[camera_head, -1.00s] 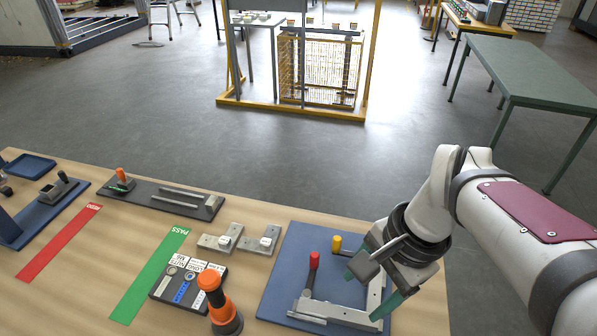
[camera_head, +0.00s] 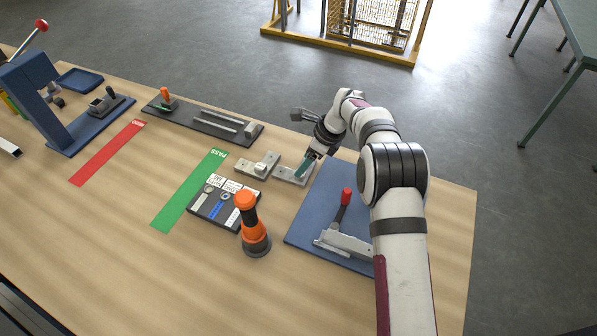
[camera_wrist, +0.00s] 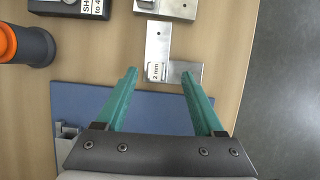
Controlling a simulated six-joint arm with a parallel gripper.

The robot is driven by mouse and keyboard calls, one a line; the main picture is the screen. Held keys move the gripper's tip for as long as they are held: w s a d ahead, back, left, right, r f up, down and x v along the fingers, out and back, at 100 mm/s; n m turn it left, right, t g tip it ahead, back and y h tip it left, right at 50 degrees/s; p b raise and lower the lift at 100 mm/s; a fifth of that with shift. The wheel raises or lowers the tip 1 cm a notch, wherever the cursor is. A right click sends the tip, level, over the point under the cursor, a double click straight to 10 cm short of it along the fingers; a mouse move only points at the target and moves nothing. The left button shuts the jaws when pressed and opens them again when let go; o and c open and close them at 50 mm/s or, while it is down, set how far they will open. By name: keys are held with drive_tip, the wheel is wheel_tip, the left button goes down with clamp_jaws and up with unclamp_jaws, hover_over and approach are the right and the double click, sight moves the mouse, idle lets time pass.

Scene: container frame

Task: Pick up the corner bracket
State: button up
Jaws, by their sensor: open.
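A flat grey metal piece (camera_head: 287,174), which looks like an L-shaped corner bracket, lies on the wooden table just beyond the blue fixture plate. In the wrist view the bracket (camera_wrist: 158,40) has one arm pointing up the picture and one to the right, with a small "2 mm" label at the corner. My gripper (camera_wrist: 160,72) is open, its teal fingertips to either side of this corner in the picture; the gap in height is unclear. In the head view my gripper (camera_head: 301,171) is over the bracket and partly hides it.
A similar metal piece (camera_head: 257,166) lies close to the left. The blue fixture plate (camera_head: 313,213) carries a red-handled clamp (camera_head: 344,200). An orange-topped tool (camera_head: 252,225) and a black labelled board (camera_head: 225,202) stand left. The table's far edge is close behind.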

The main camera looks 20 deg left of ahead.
drive_tip(key=x, duration=0.4)
drive_tip(key=shift+s+a+f, duration=0.15)
drive_tip(key=shift+s, duration=0.15)
clamp_jaws()
